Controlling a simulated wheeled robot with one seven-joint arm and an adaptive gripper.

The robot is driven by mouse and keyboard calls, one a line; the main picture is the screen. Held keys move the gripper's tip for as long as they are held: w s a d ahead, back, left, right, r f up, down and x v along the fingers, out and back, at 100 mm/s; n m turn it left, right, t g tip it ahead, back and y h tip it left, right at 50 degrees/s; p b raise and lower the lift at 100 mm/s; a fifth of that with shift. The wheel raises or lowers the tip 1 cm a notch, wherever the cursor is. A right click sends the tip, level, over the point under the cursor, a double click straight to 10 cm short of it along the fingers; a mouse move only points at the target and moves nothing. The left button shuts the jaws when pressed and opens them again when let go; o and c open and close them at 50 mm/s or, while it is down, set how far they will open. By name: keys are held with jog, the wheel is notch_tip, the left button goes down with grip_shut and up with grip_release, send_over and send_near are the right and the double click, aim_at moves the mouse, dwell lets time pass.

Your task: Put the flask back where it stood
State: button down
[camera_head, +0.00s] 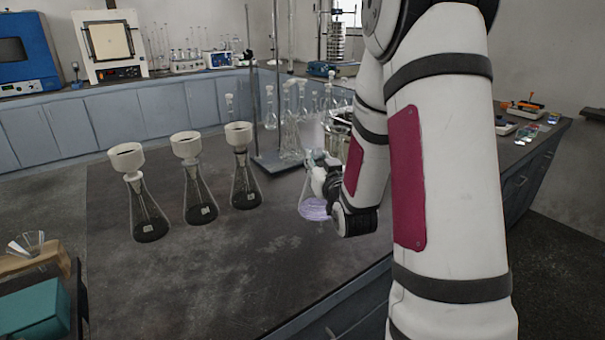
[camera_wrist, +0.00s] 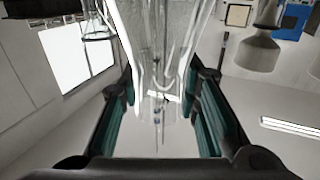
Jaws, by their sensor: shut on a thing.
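A clear glass flask (camera_head: 314,208) with a purple tint at its base is at the bench's right part in the head view, partly hidden by my arm. My gripper (camera_head: 325,172) is at the flask's upper part. In the wrist view, its teal-padded fingers (camera_wrist: 160,97) stand on either side of the clear glass neck (camera_wrist: 155,45), shut on it. The flask looks roughly upright, with its base close to the dark bench top (camera_head: 240,275). I cannot tell whether the base touches the bench.
Three conical flasks with dark contents and white funnels (camera_head: 195,175) stand left of my gripper. A metal stand (camera_head: 275,160) and clear glassware (camera_head: 292,135) are close behind the held flask. A teal box (camera_head: 35,310) is at front left. The bench's middle front is clear.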

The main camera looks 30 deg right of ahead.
jog(key=w+d+f, duration=0.2)
jog(key=w, duration=0.4)
jog(key=w+d+f, duration=0.1)
jog(key=w+f, duration=0.1)
jog(key=w, duration=0.5)
jog(key=shift+w+d+f+b, duration=0.2)
jog(key=shift+d+f+b, duration=0.1)
jog(key=shift+d+f, duration=0.1)
jog(key=c, duration=1.2)
grip_release()
jog(key=shift+f, duration=0.2)
